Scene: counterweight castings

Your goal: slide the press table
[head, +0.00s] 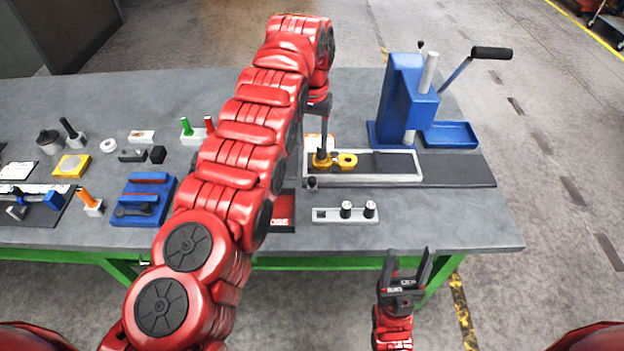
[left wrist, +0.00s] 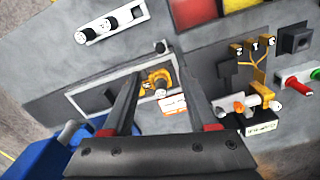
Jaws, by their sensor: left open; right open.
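The press table looks to be the light-framed tray (head: 405,181) on a dark strip (head: 465,170), in front of the blue press (head: 400,100). A yellow piece with a ring end (head: 347,160) is at the tray's left part. My left gripper (head: 322,150) points down over this yellow piece, partly hidden by its own arm. In the left wrist view the open fingers (left wrist: 157,64) stand on either side of the yellow piece (left wrist: 160,76); I cannot tell whether they touch it. My right gripper (head: 409,262) is open and empty, off the table's front edge.
The press has a lever with a black grip (head: 491,53) and a blue side tray (head: 450,134). Several small parts and a blue holder (head: 143,200) crowd the left of the grey table (head: 440,225).

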